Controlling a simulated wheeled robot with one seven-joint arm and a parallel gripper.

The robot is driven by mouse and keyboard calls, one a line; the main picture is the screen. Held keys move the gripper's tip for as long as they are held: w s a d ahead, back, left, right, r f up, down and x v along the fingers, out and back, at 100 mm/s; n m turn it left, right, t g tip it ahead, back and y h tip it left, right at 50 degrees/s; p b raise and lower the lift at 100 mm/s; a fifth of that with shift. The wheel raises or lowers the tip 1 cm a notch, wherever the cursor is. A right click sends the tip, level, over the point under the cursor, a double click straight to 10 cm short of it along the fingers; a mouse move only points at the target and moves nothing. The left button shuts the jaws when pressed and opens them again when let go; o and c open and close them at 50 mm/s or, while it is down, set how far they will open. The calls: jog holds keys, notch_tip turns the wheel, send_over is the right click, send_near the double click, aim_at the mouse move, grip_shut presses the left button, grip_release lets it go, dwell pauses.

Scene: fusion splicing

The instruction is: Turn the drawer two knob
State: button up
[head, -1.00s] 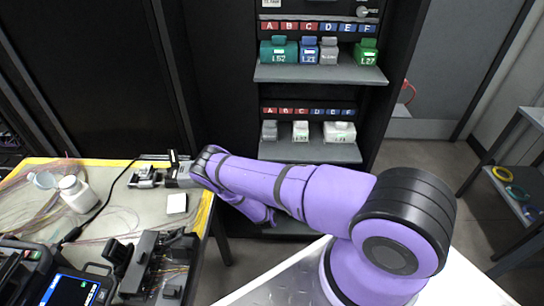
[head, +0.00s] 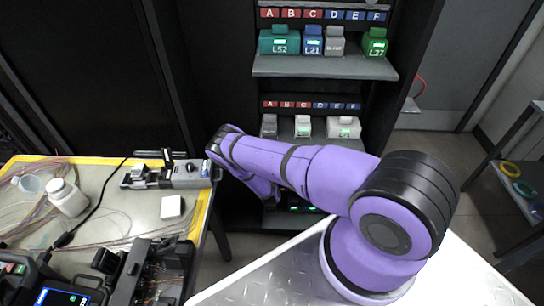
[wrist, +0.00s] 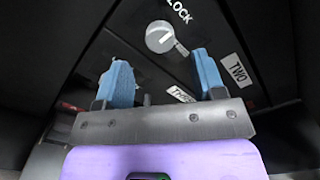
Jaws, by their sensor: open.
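In the wrist view a round silver knob (wrist: 160,37) with a short bar handle sits on a dark panel, beyond my fingertips. The word LOCK is printed above it, and a white label reading TWO (wrist: 237,70) is on the panel to its right. My gripper (wrist: 163,76) has two blue fingers spread wide, with nothing between them. The knob lies above the gap between them in the picture, apart from both. In the head view my gripper is hidden behind my purple arm, which reaches across in front of the dark cabinet's lower part.
The cabinet's upper shelf (head: 325,67) holds teal, blue, grey and green boxes; the lower shelf (head: 340,143) holds grey and white ones. At left a worktable (head: 120,205) carries a grey device (head: 190,174), a white bottle (head: 67,198) and loose fibres. Another shelf stands far right.

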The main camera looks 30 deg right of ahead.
jog(key=shift+x, duration=2.5)
jog(key=c, duration=0.9)
jog(key=shift+a+m, duration=0.1)
jog(key=shift+m, duration=0.2)
jog(key=shift+s+m, duration=0.1)
jog(key=shift+m, duration=8.5)
